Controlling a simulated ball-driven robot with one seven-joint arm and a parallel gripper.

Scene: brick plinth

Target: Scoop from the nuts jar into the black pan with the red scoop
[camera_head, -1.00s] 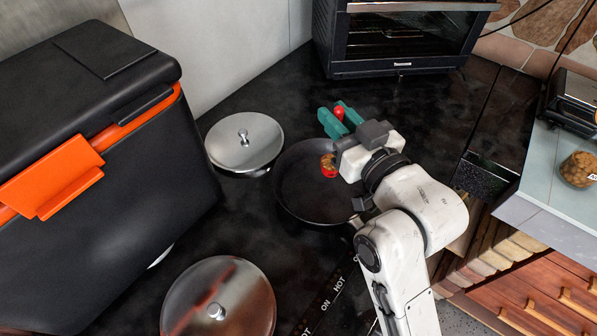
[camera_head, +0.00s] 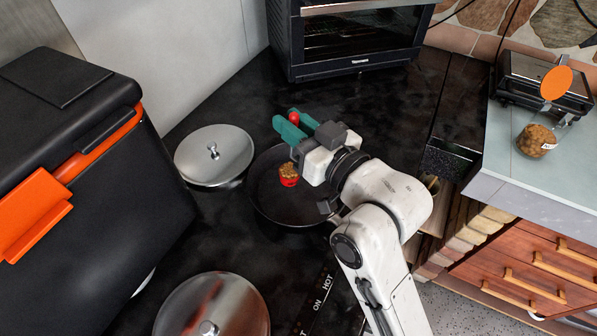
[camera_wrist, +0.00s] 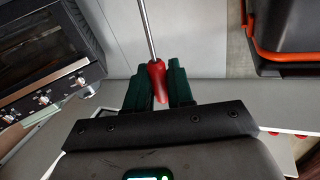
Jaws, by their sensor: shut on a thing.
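My gripper (camera_head: 292,130) has teal fingers shut on the handle of the red scoop. The wrist view shows the red handle (camera_wrist: 158,82) between the fingers, with a metal shaft running up out of view. In the head view, the red scoop cup (camera_head: 288,181) holds a heap of brown nuts and appears over the black pan (camera_head: 268,204). I cannot tell its exact height above the pan. My arm hides the pan's right side. The nuts jar (camera_head: 535,141), clear with brown nuts inside, sits on the pale counter at right.
A silver lid (camera_head: 225,165) lies left of the pan, and another lid (camera_head: 225,300) is nearer. A black oven (camera_head: 350,40) stands behind. A black box (camera_head: 90,210) with orange trim fills the left. An orange disc (camera_head: 556,82) shows above the jar, near a grill (camera_head: 520,85).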

